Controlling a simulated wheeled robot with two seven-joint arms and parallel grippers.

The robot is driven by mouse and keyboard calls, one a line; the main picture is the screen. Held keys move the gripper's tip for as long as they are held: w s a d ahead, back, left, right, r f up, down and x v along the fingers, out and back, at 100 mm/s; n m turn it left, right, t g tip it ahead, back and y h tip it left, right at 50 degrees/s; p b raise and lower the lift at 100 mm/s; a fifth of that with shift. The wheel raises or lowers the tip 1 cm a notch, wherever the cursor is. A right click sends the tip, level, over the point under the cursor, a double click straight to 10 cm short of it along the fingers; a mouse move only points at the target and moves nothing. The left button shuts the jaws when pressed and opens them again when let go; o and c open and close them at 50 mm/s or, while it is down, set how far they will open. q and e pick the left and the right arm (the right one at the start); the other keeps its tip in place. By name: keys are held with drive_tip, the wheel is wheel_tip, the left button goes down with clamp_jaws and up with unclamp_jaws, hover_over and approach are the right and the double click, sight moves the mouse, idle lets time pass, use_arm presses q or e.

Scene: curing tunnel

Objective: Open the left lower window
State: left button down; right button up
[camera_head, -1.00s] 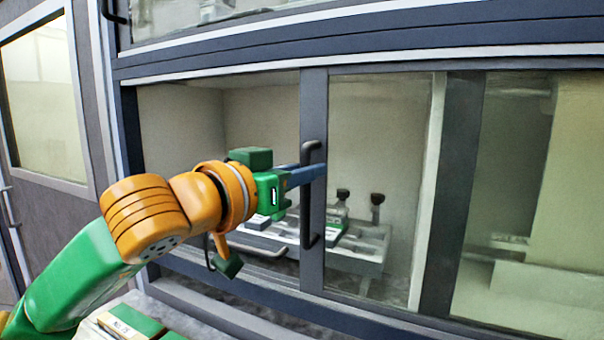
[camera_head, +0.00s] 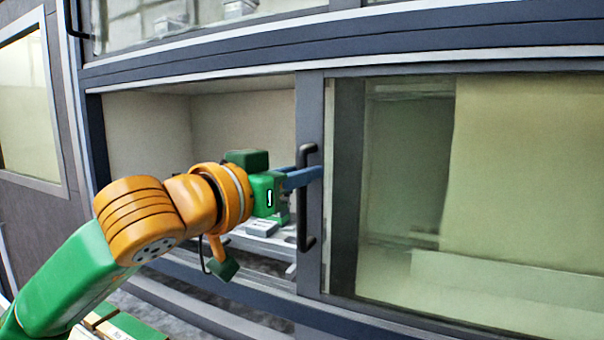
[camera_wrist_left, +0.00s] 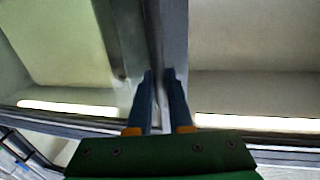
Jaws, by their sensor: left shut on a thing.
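The left lower window (camera_head: 311,120) is a sliding pane in a dark blue-grey frame, its left stile showing mid-view in the head view. Open space shows left of that stile. Its dark upright bar handle (camera_head: 306,238) stands on the stile. My left gripper (camera_head: 312,177) is shut on the handle's upper part, its blue fingers reaching in from the left. In the left wrist view, the fingers (camera_wrist_left: 160,85) close around the narrow dark bar beside the stile. The fingers hide part of the handle. My right gripper is not in view.
Inside the opening, a pale rack with a small grey item (camera_head: 262,228) is partly hidden by my wrist. An upper window (camera_head: 215,12) lies above. A grey door with a pane (camera_head: 28,100) stands at the left. Green-and-white boxes (camera_head: 118,325) lie low at the left.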

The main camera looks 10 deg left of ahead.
use_arm(q)
drive_tip(key=shift+r, duration=0.2)
drive_tip(key=c, duration=0.8)
unclamp_jaws()
drive_tip(key=shift+w+f, duration=0.1)
drive_tip(key=shift+c, duration=0.2)
drive_tip(key=b+v, duration=0.3)
drive_tip(key=v, duration=0.4)
